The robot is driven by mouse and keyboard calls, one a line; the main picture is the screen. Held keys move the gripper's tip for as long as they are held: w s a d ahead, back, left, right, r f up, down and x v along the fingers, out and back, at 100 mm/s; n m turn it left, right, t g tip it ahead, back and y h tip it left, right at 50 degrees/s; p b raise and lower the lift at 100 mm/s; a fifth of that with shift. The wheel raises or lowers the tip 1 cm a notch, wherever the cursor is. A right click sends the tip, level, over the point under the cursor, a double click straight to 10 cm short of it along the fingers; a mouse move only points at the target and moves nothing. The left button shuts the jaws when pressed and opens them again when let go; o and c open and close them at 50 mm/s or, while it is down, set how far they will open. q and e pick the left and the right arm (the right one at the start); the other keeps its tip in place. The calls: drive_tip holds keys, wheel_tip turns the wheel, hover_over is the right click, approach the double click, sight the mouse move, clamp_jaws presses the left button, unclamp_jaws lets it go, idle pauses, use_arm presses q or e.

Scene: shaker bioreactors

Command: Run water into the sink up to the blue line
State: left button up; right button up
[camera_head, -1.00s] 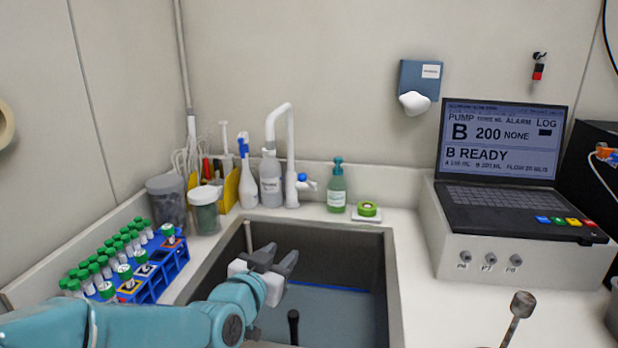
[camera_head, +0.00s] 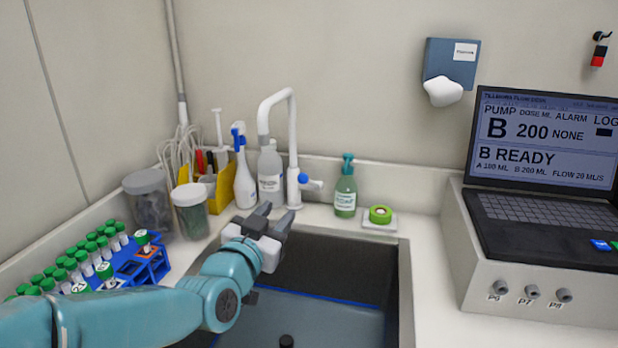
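The sink (camera_head: 405,290) is a dark basin set in the counter. A blue line (camera_head: 340,298) runs along its inner wall, and a bluish surface lies just below the line. The white tap (camera_head: 292,140) stands behind the sink, with a blue-ended handle (camera_head: 304,178) on its right side. No stream shows at the spout. My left gripper (camera_head: 279,213) is open and empty over the sink's back left part, its fingers pointing toward the tap and apart from the handle. My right gripper is out of view.
A blue tube rack (camera_head: 150,262) is at left. A laptop (camera_head: 540,215) on a grey box is at right.

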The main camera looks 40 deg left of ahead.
sight(304, 182)
use_arm(q)
drive_tip(key=p+x, duration=0.2)
drive_tip(key=x, duration=1.2)
drive_tip(key=shift+w+a, duration=0.15)
drive_tip(key=shift+w, duration=0.25)
drive_tip(key=shift+w+a+f, duration=0.15)
drive_tip(key=shift+w+a, duration=0.15)
drive_tip(key=shift+w, duration=0.35)
clamp_jaws()
